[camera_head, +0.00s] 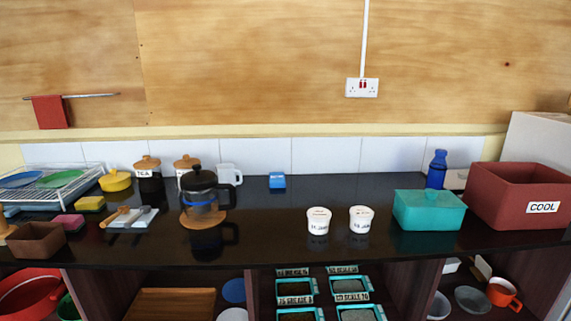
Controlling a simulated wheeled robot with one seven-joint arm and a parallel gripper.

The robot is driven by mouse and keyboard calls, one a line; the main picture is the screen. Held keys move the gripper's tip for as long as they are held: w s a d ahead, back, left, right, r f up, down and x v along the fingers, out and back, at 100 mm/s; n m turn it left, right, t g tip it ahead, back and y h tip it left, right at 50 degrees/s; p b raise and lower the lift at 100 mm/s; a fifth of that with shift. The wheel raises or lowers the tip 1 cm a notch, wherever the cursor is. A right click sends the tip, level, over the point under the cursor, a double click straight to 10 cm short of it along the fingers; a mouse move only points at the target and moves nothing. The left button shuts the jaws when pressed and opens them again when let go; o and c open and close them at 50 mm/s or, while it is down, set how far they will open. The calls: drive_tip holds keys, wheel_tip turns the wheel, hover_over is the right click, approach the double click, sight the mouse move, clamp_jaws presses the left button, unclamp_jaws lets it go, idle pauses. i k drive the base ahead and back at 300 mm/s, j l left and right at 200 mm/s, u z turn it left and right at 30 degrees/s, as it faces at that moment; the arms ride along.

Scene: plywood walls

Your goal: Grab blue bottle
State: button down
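The blue bottle (436,170) stands upright at the back right of the black counter, close to the tiled wall. Its lower part is hidden behind the teal lidded box (428,212). My gripper does not show in the head view.
A red-brown crate labelled COOL (483,205) stands right of the bottle. Two white jars (318,221) stand left of the teal box. A French press (200,195) and a dish rack (60,182) are further left. The counter's middle (330,185) is mostly clear.

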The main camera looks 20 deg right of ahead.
sight(438, 167)
drive_tip(key=i+l, duration=0.1)
drive_tip(key=l, duration=0.35)
drive_tip(key=l+z, duration=0.1)
drive_tip(key=l, duration=0.35)
drive_tip(key=i+l, duration=0.15)
drive_tip(key=l, duration=0.3)
drive_tip(key=l+z, duration=0.05)
